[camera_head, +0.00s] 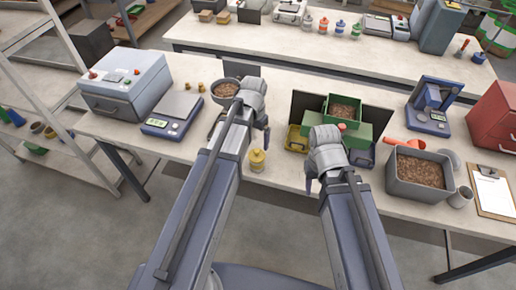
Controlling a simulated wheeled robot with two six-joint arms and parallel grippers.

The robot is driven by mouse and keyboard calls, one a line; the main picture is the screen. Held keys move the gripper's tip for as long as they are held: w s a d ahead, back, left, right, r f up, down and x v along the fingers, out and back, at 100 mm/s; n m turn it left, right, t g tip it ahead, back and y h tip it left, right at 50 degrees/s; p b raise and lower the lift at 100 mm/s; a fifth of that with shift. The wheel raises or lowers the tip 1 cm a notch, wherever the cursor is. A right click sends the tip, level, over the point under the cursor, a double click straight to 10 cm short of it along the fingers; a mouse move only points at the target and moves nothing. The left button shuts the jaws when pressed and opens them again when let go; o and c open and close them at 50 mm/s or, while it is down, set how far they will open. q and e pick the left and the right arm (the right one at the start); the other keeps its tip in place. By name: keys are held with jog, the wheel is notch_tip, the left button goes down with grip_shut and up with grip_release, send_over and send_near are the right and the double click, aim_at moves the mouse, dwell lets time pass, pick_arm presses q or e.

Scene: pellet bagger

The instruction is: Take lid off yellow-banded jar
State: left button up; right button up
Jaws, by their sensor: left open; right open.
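A small jar with a yellow top (257,160) stands upright near the front edge of the near table, between my two arms. Its band is too small to make out clearly. My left gripper (262,120) is open, above and just behind the jar, and apart from it as far as I can see. My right gripper (312,172) is open, to the right of the jar, in front of the green bagger box. My wrists hide much of both sets of fingers.
A bowl of pellets (225,91), a scale (172,114) and a grey machine (125,85) stand left. The green bagger (345,134), a grey pellet bin (418,186), a red scoop (398,144) and a clipboard (492,190) are right. Small jars (339,28) stand on the back table.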

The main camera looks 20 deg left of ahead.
aim_at(257, 151)
pick_arm(q)
jog(key=shift+f+b, duration=0.6)
jog(key=shift+f, duration=0.05)
jog(key=f+b, duration=0.6)
jog(key=shift+w+d+f+b, duration=0.2)
jog(key=shift+d+f+b, duration=0.1)
jog(key=shift+r, duration=0.1)
jog(key=c, duration=1.1)
jog(key=shift+r, duration=0.1)
